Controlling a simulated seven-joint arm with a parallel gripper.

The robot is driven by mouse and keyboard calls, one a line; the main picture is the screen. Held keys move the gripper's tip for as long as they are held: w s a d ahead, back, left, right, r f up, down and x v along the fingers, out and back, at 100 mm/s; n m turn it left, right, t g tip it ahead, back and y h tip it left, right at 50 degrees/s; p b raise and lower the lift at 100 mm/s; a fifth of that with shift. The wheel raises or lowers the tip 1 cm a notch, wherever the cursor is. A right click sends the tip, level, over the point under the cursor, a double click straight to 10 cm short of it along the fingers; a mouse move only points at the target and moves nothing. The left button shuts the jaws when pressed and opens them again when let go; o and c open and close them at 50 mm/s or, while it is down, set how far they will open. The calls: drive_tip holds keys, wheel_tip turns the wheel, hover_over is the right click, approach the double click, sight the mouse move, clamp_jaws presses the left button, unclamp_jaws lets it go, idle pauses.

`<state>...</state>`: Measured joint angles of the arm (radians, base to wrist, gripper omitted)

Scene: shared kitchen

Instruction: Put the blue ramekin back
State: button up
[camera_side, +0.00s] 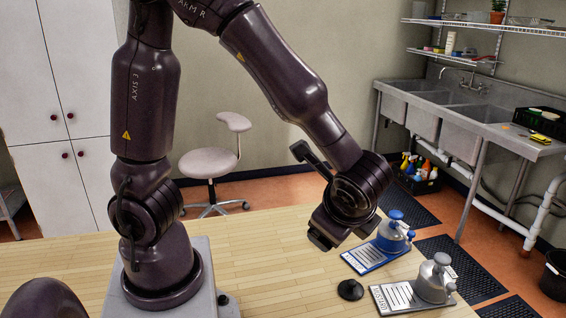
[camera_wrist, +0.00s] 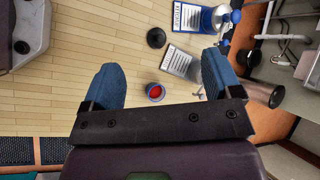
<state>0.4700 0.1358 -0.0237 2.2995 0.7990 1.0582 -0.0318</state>
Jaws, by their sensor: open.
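My gripper (camera_side: 340,236) is open and held above the table's right part in the side view. In the wrist view my gripper (camera_wrist: 161,64) has its two blue fingers wide apart with nothing held between them. A small round blue-grey dish with red inside, which looks like the blue ramekin (camera_wrist: 155,98), sits on the wooden table below and shows between the fingers in the picture. It appears upright and apart from them. I cannot make it out in the side view.
A blue labelled tray (camera_side: 352,262) and a grey labelled tray (camera_side: 385,312) each hold a bottle, the blue-topped bottle (camera_side: 392,233) and the grey bottle (camera_side: 434,282). A black round knob-like object (camera_side: 350,290) stands beside the grey tray. The wooden table (camera_side: 280,265) has bare room.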

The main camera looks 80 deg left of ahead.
drive_tip(key=s+a+r+n+t+h, duration=0.3)
drive_tip(key=s+r+n+h, duration=0.4)
drive_tip(key=r+n, duration=0.4)
drive_tip(key=shift+s+t+h, duration=0.3)
drive_tip(key=shift+s+h, duration=0.1)
drive_tip(key=shift+s, duration=0.2)
